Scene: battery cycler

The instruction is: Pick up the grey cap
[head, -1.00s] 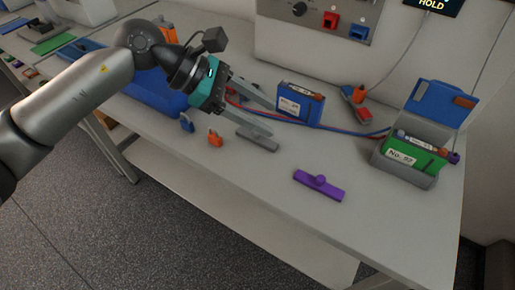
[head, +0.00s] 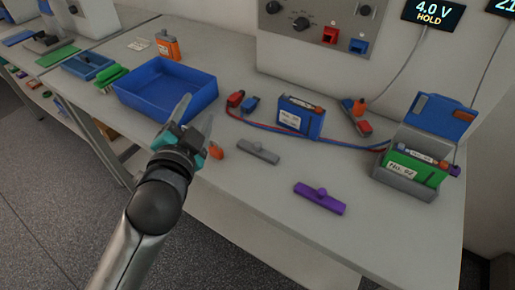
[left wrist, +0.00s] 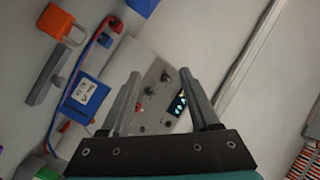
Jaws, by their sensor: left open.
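The grey cap (head: 258,152), a short bar with a small knob, lies on the bench between the blue battery pack and the purple cap. It also shows at the left of the left wrist view (left wrist: 46,77). My left gripper (head: 197,110) is open and empty, to the left of the grey cap and apart from it, with its fingers pointing up toward the back of the bench. In the left wrist view its two fingers (left wrist: 160,75) are spread with nothing between them.
The bench front is clear.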

